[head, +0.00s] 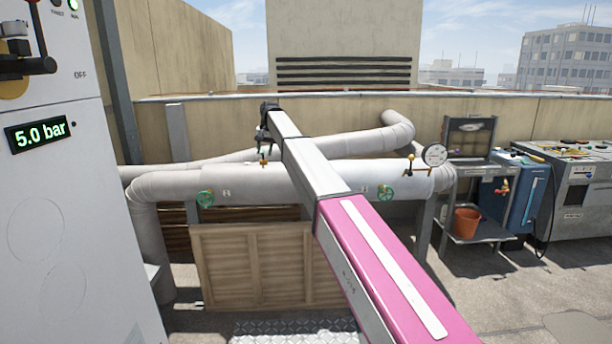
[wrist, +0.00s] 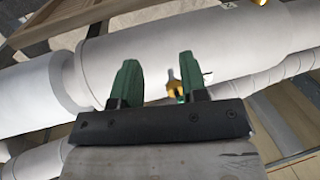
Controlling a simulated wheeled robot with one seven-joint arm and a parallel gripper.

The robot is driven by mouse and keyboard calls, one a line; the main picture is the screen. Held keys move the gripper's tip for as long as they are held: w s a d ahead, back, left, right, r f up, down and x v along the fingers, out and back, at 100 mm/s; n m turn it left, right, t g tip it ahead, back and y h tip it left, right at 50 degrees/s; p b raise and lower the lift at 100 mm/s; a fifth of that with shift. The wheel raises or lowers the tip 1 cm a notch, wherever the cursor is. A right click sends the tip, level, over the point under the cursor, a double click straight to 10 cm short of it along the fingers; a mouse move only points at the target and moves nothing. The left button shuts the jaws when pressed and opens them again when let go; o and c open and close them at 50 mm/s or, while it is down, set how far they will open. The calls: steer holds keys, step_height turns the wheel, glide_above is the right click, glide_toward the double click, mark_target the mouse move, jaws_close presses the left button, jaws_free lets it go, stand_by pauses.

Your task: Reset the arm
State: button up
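My arm stretches forward from the lower right of the head view, over the light grey pipes (head: 240,182). My gripper (wrist: 158,72) shows in the wrist view with its two green fingers apart and nothing between them that it grips. A small brass valve fitting (wrist: 174,88) shows beyond the gap, near the right finger; I cannot tell how far away it is. In the head view the gripper end is dark and small at the far end of the arm, near a brass valve (head: 263,160) on the pipe, and its fingers are hard to make out.
A white cabinet (head: 75,220) reading 5.0 bar stands at the left. Green handwheels (head: 205,198) and a round gauge (head: 434,155) sit on the pipes. A wooden crate (head: 255,265) stands below. A cart with an orange bucket (head: 466,222) and a tool-topped bench (head: 575,190) are at the right.

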steer(key=s+d+f+h, duration=0.1)
steer(key=s+d+f, duration=0.95)
steer(key=f, duration=0.25)
steer(key=s+d+f, duration=0.9)
steer(key=d+f, duration=0.2)
steer(key=f, duration=0.3)
steer(key=s+d+f, duration=0.4)
steer(key=s, duration=0.5)
steer(key=s+d+f, duration=0.5)
steer(key=s, duration=0.4)
steer(key=s+d+f+h, duration=0.1)
steer(key=s+d+f, duration=0.3)
steer(key=s, duration=0.4)
steer(key=shift+s+d+f+m, duration=0.15)
steer(key=shift+s+d+m, duration=0.15)
steer(key=shift+s+d, duration=0.15)
steer(key=shift+d, duration=0.5)
